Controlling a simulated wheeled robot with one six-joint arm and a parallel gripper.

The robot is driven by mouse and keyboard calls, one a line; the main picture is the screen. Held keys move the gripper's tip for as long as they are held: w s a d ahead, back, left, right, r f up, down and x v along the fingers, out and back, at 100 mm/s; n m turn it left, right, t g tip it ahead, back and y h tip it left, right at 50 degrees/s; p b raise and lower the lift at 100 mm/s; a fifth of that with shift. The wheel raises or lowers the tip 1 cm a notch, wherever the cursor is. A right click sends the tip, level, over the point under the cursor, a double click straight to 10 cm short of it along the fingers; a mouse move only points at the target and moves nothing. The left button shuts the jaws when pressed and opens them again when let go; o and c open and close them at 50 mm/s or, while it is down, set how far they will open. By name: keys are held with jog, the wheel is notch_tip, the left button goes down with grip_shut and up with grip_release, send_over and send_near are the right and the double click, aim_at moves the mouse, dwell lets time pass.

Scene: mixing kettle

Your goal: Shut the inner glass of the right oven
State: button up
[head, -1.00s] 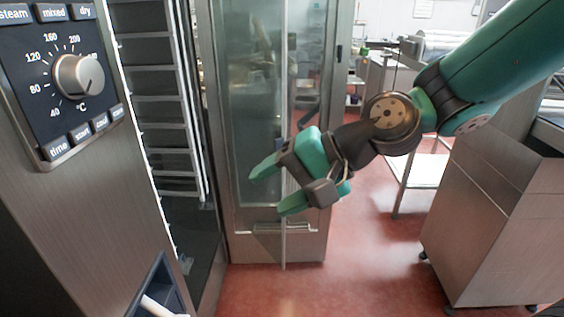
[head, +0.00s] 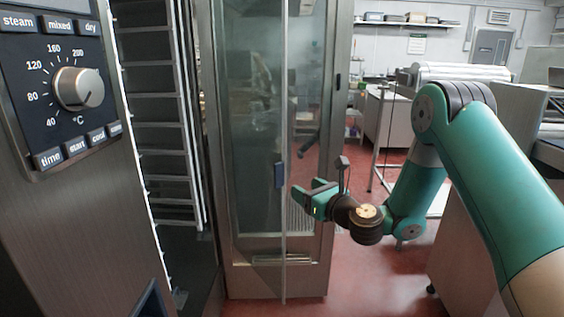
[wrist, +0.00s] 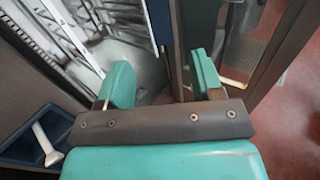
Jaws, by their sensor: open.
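The right oven's inner glass (head: 252,130) stands open, swung away from the oven chamber. Its pale free edge strip (head: 284,240) runs from top to bottom, with a small blue piece (head: 279,175) on it. The glass stands in front of the metal-framed outer door (head: 335,130), which is also open. My gripper (head: 305,193) is open and empty. It is just right of the glass's edge strip, in front of the outer door's lower half. Its two fingers also show in the wrist view (wrist: 162,82). I cannot tell whether they touch the glass.
The control panel with a round dial (head: 79,88) is at the left, beside the oven's rack (head: 160,135). A metal cabinet (head: 470,235) stands at the right under my arm. Red floor (head: 385,275) is clear between the door and cabinet.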

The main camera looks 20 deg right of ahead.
aim_at(281, 173)
jog(key=p+x, duration=0.1)
jog(key=p, duration=0.4)
jog(key=p+x, duration=0.2)
jog(key=p, duration=0.3)
jog(key=shift+w+a+r+p, duration=0.1)
jog(key=shift+w+r+p, duration=0.1)
jog(key=shift+r+p, duration=0.15)
jog(key=p+x, duration=0.1)
jog(key=x, duration=0.2)
jog(key=p+x, duration=0.1)
jog(key=x, duration=0.2)
jog(key=p+x, duration=0.1)
jog(key=x, duration=0.2)
jog(key=shift+f, duration=0.35)
jog(key=shift+c, duration=0.4)
grip_shut()
jog(key=shift+d, duration=0.25)
jog(key=shift+f+y+b, duration=0.1)
jog(key=shift+y+b, duration=0.2)
jog(key=shift+b, duration=0.05)
